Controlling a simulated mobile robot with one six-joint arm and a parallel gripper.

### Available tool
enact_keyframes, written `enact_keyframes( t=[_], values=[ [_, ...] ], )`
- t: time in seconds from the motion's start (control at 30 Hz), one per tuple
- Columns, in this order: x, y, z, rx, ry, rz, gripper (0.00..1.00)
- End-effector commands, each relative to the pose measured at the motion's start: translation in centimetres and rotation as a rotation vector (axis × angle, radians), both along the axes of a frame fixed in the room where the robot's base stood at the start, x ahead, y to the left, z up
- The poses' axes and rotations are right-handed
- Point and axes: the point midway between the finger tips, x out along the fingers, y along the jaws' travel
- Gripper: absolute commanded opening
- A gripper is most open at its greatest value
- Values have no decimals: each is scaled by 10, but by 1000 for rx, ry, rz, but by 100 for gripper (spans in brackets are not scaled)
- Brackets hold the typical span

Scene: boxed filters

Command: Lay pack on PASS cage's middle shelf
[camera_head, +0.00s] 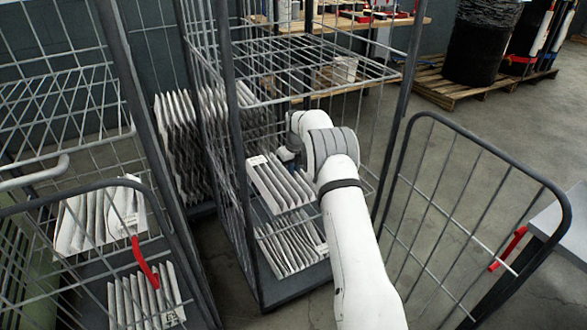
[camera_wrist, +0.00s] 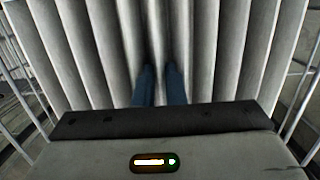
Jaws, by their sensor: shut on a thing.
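My arm reaches into the middle wire cage (camera_head: 236,120). My gripper (camera_head: 290,157) is at the back edge of a pale pleated pack (camera_head: 280,184) at the cage's mid height. In the wrist view the two blue fingers (camera_wrist: 160,86) are shut on a fold of this pack (camera_wrist: 95,45), which fills the view. The pack is level with the middle shelf; whether its underside touches the shelf is hidden. A second pleated pack (camera_head: 292,246) lies below it on the cage's floor. No PASS sign is readable.
The middle cage's upper shelf (camera_head: 310,62) is above my arm. Its door (camera_head: 470,215) swings open at right. Another cage (camera_head: 70,130) at left holds packs on two levels. More pleated packs (camera_head: 180,140) stand behind.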

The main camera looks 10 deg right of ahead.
Motion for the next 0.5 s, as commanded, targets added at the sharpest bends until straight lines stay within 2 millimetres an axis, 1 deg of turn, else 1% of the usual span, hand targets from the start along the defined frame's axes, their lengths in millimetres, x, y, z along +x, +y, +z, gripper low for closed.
enact_keyframes(
  t=[0.5],
  values=[
    [0,1,-3,0,0,1,0]
  ],
)
